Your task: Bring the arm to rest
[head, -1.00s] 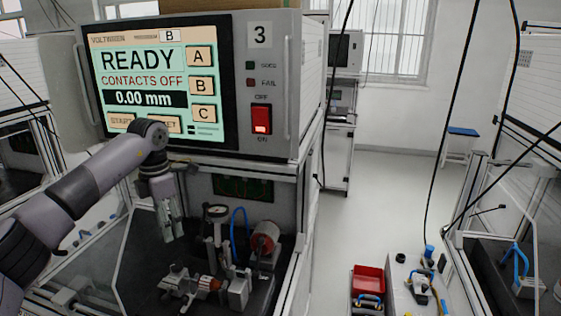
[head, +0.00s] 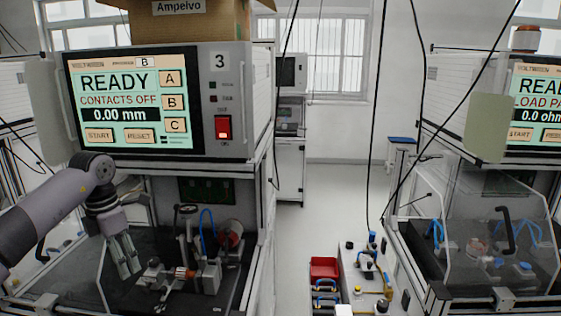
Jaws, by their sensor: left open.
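My left arm comes in from the left in the head view, in front of test station 3. Its gripper (head: 130,273) hangs pointing down at the front of the station's open bay, left of the fixture. The jaws are open, with nothing visible between them. The fixture (head: 180,274) stands on the dark bay floor, with a dial gauge, a blue hose and a reddish cylindrical part (head: 230,234). The station screen (head: 134,103) reads READY, CONTACTS OFF, 0.00 mm. My right gripper is not in view.
A cardboard box (head: 188,24) sits on top of the station. A red bin (head: 324,267) and a bench with fittings (head: 362,262) stand in the aisle at lower middle. Another station with a clear guard (head: 497,243) stands at right. The aisle floor behind is clear.

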